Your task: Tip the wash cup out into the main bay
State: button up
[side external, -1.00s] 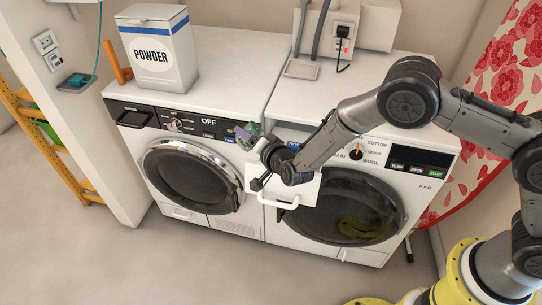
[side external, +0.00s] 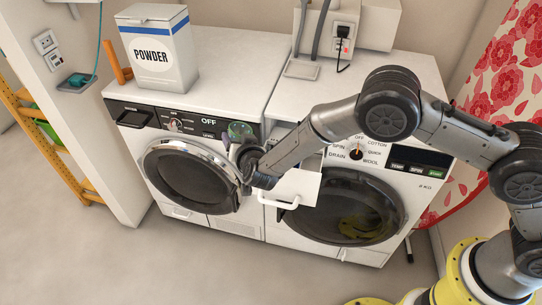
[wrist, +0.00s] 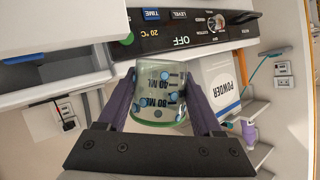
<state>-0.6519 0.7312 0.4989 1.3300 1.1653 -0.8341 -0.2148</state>
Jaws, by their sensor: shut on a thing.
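The wash cup (wrist: 150,98) is a clear greenish cup with ML marks and a green rim. Small blue pieces show in or on it. My gripper (wrist: 160,88) is shut on its sides with two purple fingers. In the side view the cup (side external: 238,131) is up in front of the left machine's control panel, at the end of my gripper (side external: 243,145). The pulled-out drawer (side external: 296,186) of the right machine, with a white front and handle, is just right of my gripper. Its main bay cannot be made out; my arm partly covers the drawer.
The left machine's panel (side external: 185,123) is close behind the cup. A powder box (side external: 158,55) stands on the left machine's top. The right machine's dial (side external: 356,152) is right of my forearm. The floor in front is clear.

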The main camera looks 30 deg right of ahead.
jog(key=shift+w+a+f+n+h, duration=0.1)
jog(key=shift+a+f+n+h, duration=0.1)
jog(key=shift+a+f+n, duration=0.3)
jog(key=shift+w+a+f+n+h, duration=0.1)
jog(key=shift+a+f+n+h, duration=0.1)
jog(key=shift+f, duration=0.45)
jog(key=shift+a+f+n+h, duration=0.1)
jog(key=shift+a+n+h, duration=0.4)
jog(key=shift+n, duration=0.1)
jog(key=shift+r, duration=2.95)
